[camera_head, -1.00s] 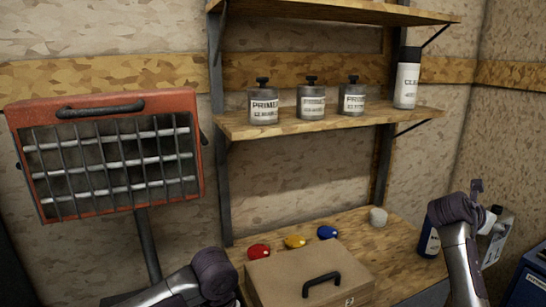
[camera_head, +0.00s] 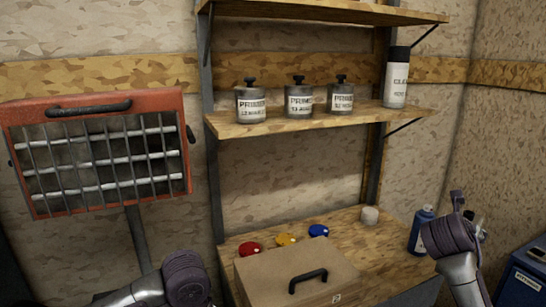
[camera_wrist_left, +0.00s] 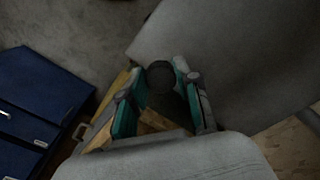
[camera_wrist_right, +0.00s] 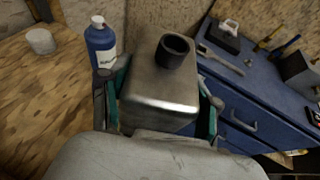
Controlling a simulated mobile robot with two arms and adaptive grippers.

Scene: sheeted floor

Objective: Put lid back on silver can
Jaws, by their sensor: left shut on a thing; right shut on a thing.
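The silver can (camera_wrist_right: 160,97) is a boxy metal can with a dark open neck (camera_wrist_right: 174,50) on top. My right gripper (camera_wrist_right: 155,85) is shut around its sides, with a finger on each side. In the head view the can is mostly hidden behind my right wrist. My left gripper (camera_wrist_left: 163,88) is shut on a small dark round piece, apparently the lid (camera_wrist_left: 160,75), between its fingertips. In the head view only my left wrist shows at the bottom, so its fingertips are hidden there. The lid and the can are apart.
A wooden bench (camera_head: 345,232) carries a tan case (camera_head: 290,270), red, yellow and blue lidded items, a white cup (camera_head: 370,215) and a blue bottle (camera_head: 420,230). The bottle stands close to my right gripper. A shelf (camera_head: 300,125) above holds cans. A blue cabinet (camera_head: 525,285) stands at right.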

